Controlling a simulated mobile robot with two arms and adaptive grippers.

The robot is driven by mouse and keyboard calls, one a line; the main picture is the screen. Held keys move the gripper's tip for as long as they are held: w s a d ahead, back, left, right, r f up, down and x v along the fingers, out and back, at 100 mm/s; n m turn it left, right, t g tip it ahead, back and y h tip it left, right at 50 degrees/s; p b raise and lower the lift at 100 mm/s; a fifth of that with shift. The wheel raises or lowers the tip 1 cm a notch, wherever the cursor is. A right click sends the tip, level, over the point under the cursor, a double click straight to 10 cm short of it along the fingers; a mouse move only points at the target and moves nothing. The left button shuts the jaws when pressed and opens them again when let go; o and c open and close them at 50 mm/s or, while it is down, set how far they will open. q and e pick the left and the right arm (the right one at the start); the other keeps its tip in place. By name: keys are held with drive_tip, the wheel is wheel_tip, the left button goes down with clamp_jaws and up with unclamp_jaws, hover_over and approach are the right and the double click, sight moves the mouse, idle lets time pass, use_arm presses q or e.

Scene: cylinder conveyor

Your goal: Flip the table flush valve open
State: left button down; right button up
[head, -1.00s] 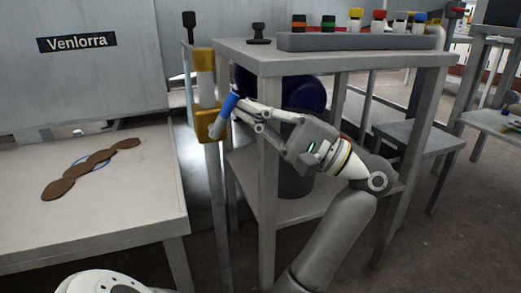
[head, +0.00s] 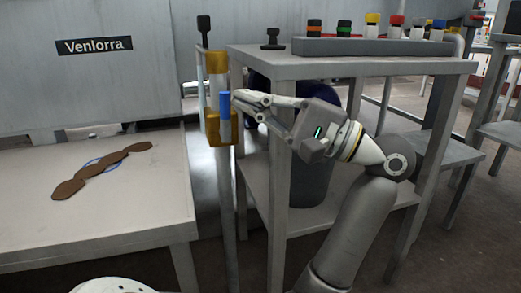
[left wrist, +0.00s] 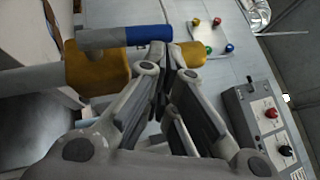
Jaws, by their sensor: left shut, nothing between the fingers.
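The flush valve has a yellow body (head: 214,136) on an upright grey pipe beside the table. Its lever has a blue grip (head: 225,105), which stands about upright in the head view. My left gripper (head: 240,101) is shut and empty. Its fingertips are right beside the blue grip; I cannot tell whether they touch it. My right gripper is not in view.
The grey table (head: 340,66) carries a tray (head: 375,47) of several coloured-top pieces and a small black stand (head: 272,40). A pale table (head: 110,215) with a brown wavy piece (head: 100,170) is at left.

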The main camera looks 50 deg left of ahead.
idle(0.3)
use_arm(q)
drive_tip(key=v, duration=1.2)
